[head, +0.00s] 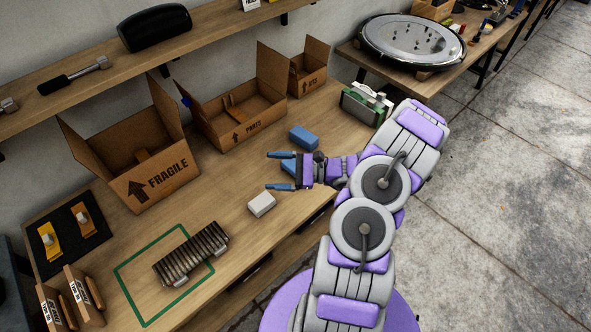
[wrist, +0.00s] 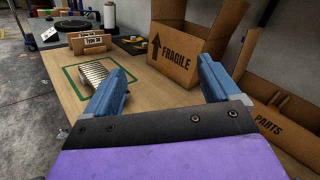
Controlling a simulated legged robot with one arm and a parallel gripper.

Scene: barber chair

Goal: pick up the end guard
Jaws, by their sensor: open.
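No part in view is plainly marked as the end guard, so I cannot tell which one it is. Loose blocks lie nearer my gripper: a white block (head: 261,204), a blue block (head: 304,137) and another blue piece (head: 288,168) partly hidden by my gripper. Two yellow parts (head: 48,240) lie on a black mat at the left. My gripper (head: 268,172) is open and empty above the bench, its fingers pointing left; both fingers show in the wrist view (wrist: 157,78).
Cardboard boxes stand along the back: the FRAGILE box (head: 160,180), the PARTS box (head: 240,122) and a smaller box (head: 308,75). A shelf (head: 205,38) overhangs them. Labelled wooden holders (head: 84,295) stand at the front left.

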